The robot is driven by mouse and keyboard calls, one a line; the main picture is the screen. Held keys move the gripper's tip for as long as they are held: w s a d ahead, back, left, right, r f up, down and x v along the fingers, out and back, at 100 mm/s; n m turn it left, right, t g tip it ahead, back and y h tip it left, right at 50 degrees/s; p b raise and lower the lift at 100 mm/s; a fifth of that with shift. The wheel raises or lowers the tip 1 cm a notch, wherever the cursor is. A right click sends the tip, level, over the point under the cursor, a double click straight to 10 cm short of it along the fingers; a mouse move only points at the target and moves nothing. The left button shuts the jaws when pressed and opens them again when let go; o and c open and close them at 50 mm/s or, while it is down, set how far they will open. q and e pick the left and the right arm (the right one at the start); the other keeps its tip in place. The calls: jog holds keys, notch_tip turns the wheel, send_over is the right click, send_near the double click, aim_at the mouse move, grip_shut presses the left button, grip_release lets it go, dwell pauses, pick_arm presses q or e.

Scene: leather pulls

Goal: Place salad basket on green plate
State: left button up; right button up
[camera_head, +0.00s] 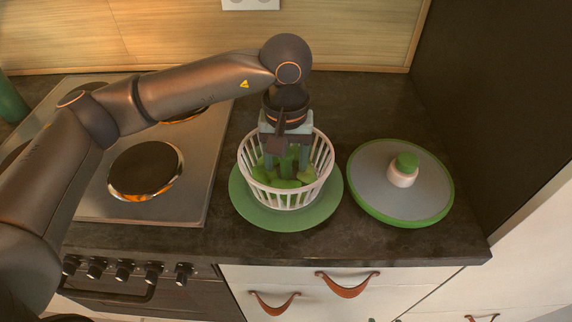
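The white slatted salad basket (291,201) with green leaves (285,183) inside is over the middle of the green plate (333,205) on the dark counter. The basket is upright and its base appears to rest on the plate, though the contact is not clearly visible. My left gripper (286,163) points down into the basket from above. Its two fingers are spread apart inside the rim, with green leaves between and below them. I see no finger closed on the basket wall. My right gripper is not in view.
A round lid (370,183) with a green rim and knob lies on the counter to the right of the plate. A stove (200,165) with several burners is at left. A dark wall panel (490,100) bounds the right side. Drawers with leather pulls (347,287) are below.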

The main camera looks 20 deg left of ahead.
pick_arm(q)
notch_tip(320, 180, up, 12)
jog(key=shift+r, duration=0.2)
dwell(0.5)
